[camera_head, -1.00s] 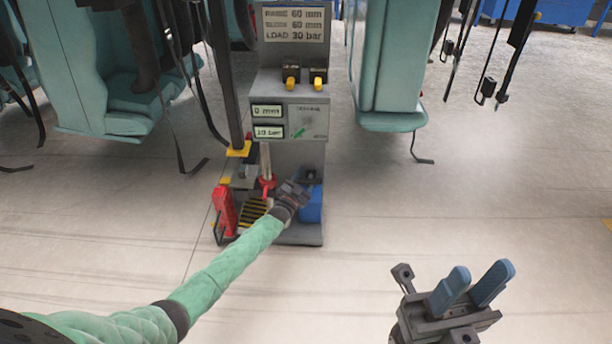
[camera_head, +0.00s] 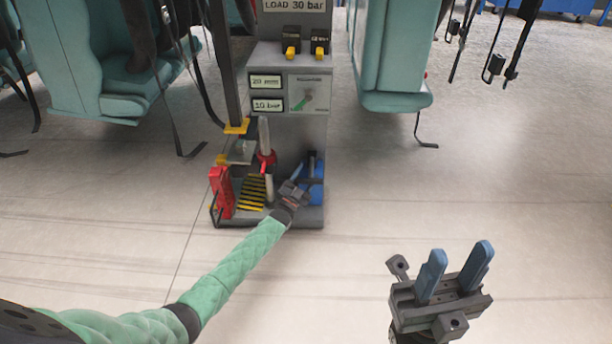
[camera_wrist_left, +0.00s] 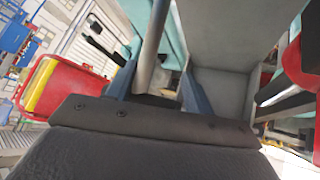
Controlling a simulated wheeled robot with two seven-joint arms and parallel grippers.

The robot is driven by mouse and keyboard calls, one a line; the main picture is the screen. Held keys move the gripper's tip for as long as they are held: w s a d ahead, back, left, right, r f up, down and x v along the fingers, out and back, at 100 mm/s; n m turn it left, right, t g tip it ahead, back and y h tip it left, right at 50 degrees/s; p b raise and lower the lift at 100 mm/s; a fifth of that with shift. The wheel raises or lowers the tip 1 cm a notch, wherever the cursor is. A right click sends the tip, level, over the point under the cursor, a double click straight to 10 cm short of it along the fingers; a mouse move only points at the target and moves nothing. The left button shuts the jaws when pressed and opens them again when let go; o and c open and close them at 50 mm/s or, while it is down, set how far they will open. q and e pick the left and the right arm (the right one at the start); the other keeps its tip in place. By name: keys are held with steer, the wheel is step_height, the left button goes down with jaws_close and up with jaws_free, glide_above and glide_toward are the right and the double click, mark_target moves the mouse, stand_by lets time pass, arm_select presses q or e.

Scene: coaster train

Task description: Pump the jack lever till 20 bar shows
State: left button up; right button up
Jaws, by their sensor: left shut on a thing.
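The jack stand (camera_head: 288,145) stands ahead with two displays. The upper display (camera_head: 265,82) appears to read 20 mm and the lower display (camera_head: 267,105) appears to read 10 bar, though both are small. My left gripper (camera_head: 297,177) is low at the stand's front, beside the blue unit (camera_head: 315,192). In the left wrist view, its blue fingers are shut on a grey rod, the jack lever (camera_wrist_left: 152,45). The lever's lower end is hidden by the gripper. My right gripper (camera_head: 455,276) is open and empty over the floor at the lower right.
A red part (camera_head: 221,192) and a yellow-black striped plate (camera_head: 252,192) sit at the stand's base. Yellow-tipped switches (camera_head: 291,52) are above the displays. Teal seats (camera_head: 395,60) flank the stand, with hanging straps. The floor on the right is clear.

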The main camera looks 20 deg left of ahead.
arm_select(q)
steer(key=shift+s+d+f, duration=0.2)
steer(key=shift+d+f, duration=0.05)
steer(key=o, duration=1.2)
steer(key=shift+c, duration=0.2)
steer(key=shift+o, duration=1)
steer(key=shift+r, duration=0.1)
steer(key=shift+a, duration=0.1)
steer(key=p+v, duration=0.2)
steer(key=v, duration=0.5)
steer(key=shift+s, duration=0.35)
